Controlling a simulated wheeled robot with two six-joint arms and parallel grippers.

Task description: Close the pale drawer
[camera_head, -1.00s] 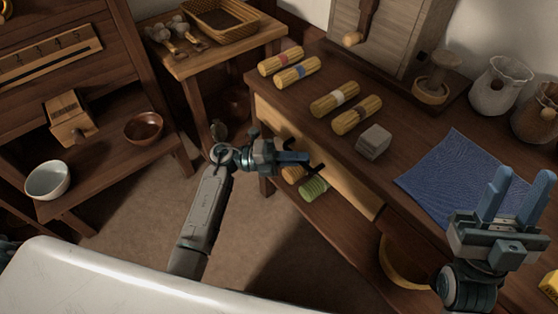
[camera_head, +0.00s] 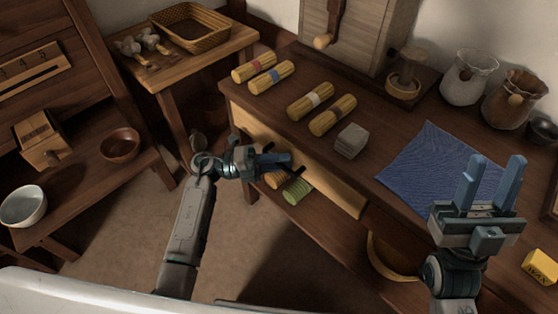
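The pale drawer (camera_head: 335,187) is set in the left part of the dark workbench's front, under its top. A dark handle (camera_head: 297,171) shows at the front, beside my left fingertips. My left gripper (camera_head: 282,159) is in front of the drawer, fingers pointing right; whether they touch it, and whether they are parted, is unclear. My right gripper (camera_head: 490,184) is open and empty, fingers up, in front of the blue cloth (camera_head: 437,160).
On the workbench (camera_head: 385,128) are several straw bundles (camera_head: 332,114), a grey block (camera_head: 350,141), a wooden mill and two jars (camera_head: 468,77). A side table (camera_head: 213,54) stands at back left. Floor is clear at lower left.

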